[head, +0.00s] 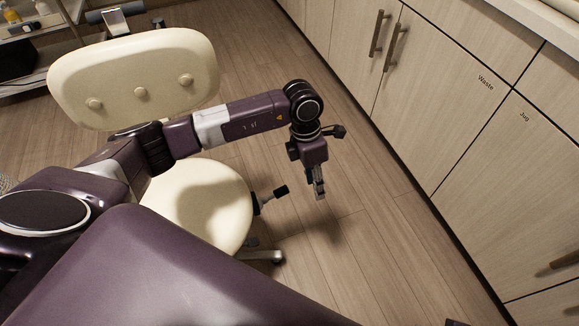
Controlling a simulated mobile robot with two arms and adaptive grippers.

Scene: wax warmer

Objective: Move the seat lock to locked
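A cream stool with a round seat (205,198) and a buttoned backrest (140,75) stands at the left. A short lever with a black knob (281,190), which looks like the seat lock, sticks out from the seat's right side. My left gripper (320,192) hangs pointing down, a little right of the knob in the picture and apart from it. Nothing shows in its fingers; their spread is too small to judge. My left arm crosses over the stool and hides part of the seat and backrest. My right gripper is out of view.
Wooden cabinets with doors labelled Waste (486,83) and Jug (524,117) line the right side. Clear wood floor (370,235) lies between the stool and the cabinets. A stool base foot (262,255) shows below the seat. Shelving (40,28) stands at the upper left.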

